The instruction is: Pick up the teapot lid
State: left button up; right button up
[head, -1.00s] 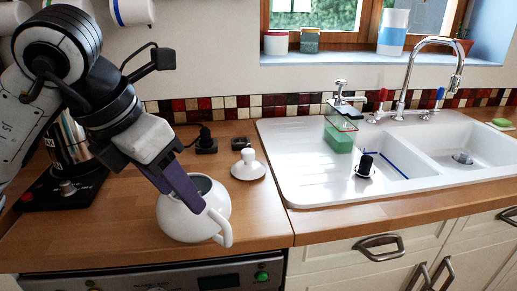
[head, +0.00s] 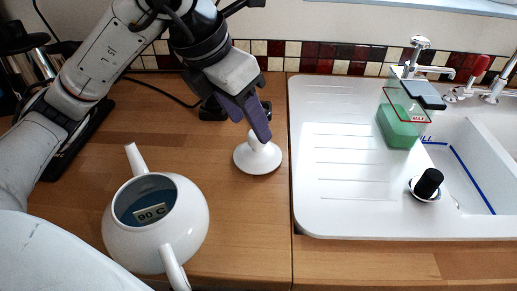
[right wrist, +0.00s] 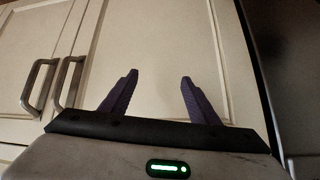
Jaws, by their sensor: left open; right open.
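The white teapot lid (head: 257,158) lies on the wooden counter, knob up, just left of the sink's drainboard. My left gripper (head: 256,125) is open right at the lid, its purple fingers reaching down by the knob and partly covering it. I cannot tell whether they touch it. The white teapot (head: 155,226) stands open on the counter at the lower left, with a label reading 90 C inside. My right gripper (right wrist: 158,95) is open and empty in the right wrist view, in front of cream cabinet doors.
A clear container with green contents (head: 400,125) and a black plug knob (head: 428,184) stand there. A dark socket block (head: 212,108) sits behind the lid. Cabinet handles (right wrist: 67,82) show in the right wrist view.

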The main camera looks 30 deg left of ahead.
aim_at(258, 146)
pick_arm(q)
jog(key=x, duration=0.5)
jog(key=shift+w+d, duration=0.1)
jog(key=shift+d, duration=0.15)
jog(key=c, duration=1.2)
